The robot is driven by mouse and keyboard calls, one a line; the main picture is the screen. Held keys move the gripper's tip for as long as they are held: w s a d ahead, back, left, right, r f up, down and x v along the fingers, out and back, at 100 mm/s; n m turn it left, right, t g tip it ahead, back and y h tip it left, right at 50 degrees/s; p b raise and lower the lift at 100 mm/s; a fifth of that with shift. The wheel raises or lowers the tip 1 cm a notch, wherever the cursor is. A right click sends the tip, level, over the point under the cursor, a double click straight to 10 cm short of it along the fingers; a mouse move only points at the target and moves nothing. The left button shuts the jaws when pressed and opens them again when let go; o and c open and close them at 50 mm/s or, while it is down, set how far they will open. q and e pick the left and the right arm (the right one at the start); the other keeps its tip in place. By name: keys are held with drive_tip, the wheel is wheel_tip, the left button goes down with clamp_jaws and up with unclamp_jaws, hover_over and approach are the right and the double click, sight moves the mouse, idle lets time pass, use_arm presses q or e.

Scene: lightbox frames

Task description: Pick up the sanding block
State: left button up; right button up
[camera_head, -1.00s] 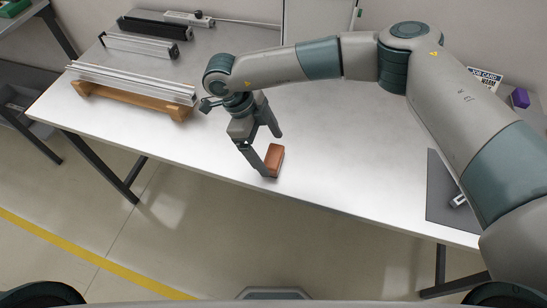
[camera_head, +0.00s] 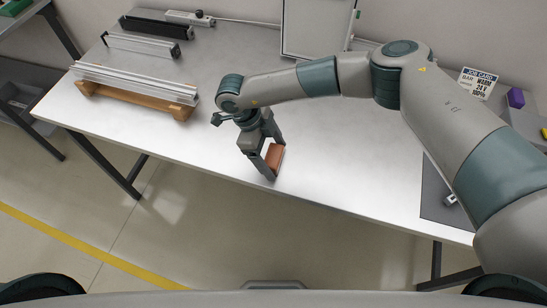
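The sanding block (camera_head: 274,157) is a small reddish-brown block lying near the front edge of the light table (camera_head: 340,150). My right gripper (camera_head: 277,161) points down at it with its two fingers spread apart. One finger is at the block's near left side and the other at its far side, with the block between them. The near finger hides part of the block. Whether either finger touches it is not clear. My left gripper is not in view.
A metal profile (camera_head: 135,84) lies on a wooden cradle (camera_head: 130,100) at the left. Dark bars (camera_head: 155,27) lie behind it. A job card (camera_head: 478,83), a purple item (camera_head: 515,97) and a grey mat (camera_head: 436,198) are at the right. The table between is clear.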

sight(280, 157)
drive_tip(key=c, duration=0.8)
drive_tip(key=shift+r, duration=0.1)
drive_tip(key=shift+r+b, duration=0.35)
drive_tip(key=shift+b, duration=0.1)
wheel_tip(280, 157, up, 3)
drive_tip(key=shift+s+d+r+b, duration=0.1)
drive_tip(key=shift+b, duration=0.9)
drive_tip(key=shift+s+d+r+b, duration=0.75)
drive_tip(key=shift+s+d+r, duration=0.4)
drive_tip(key=shift+s, duration=0.35)
drive_tip(key=shift+s+d+r+b, duration=0.7)
drive_tip(key=shift+s+d+r, duration=0.45)
drive_tip(key=shift+s, duration=0.4)
drive_tip(key=shift+s+d+r+b, duration=0.75)
drive_tip(key=shift+s+d+r, duration=0.4)
drive_tip(key=shift+s, duration=0.35)
drive_tip(key=shift+o, duration=0.6)
drive_tip(key=shift+a, duration=0.1)
